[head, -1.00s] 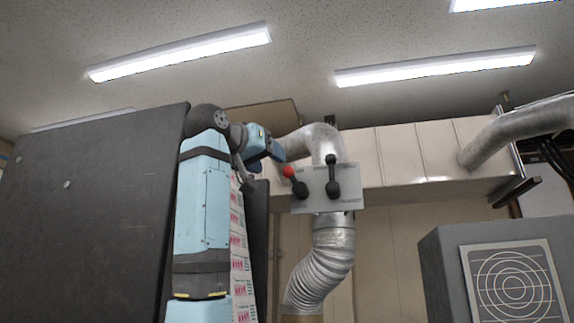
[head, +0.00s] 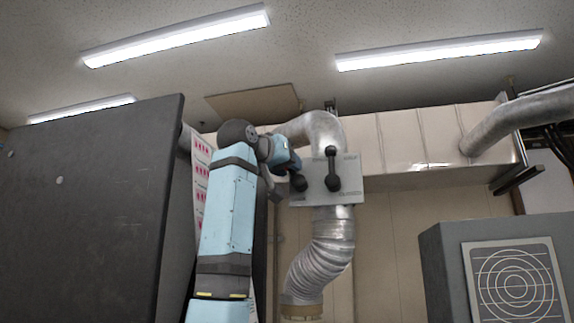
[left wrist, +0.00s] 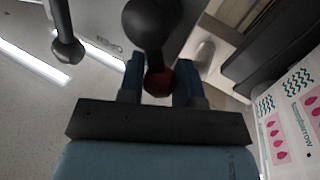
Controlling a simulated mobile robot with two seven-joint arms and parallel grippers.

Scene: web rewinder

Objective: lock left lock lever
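The left lock lever is a black lever with a red ball knob on a grey plate (head: 348,168). Its black pivot end (head: 299,182) shows in the head view, while its knob is hidden there behind my left gripper (head: 283,167). In the left wrist view the red knob (left wrist: 159,83) sits between the two blue fingers of my left gripper (left wrist: 159,85), which appear to press it from both sides. The lever's black pivot end (left wrist: 150,24) lies beyond the fingers. My right gripper is not in view.
A second black lever (head: 332,168) stands upright on the plate, close to the right; it also shows in the left wrist view (left wrist: 66,45). A silver duct (head: 325,245) runs behind and below. A large dark panel (head: 90,200) stands at the left, beside a printed web (head: 201,180).

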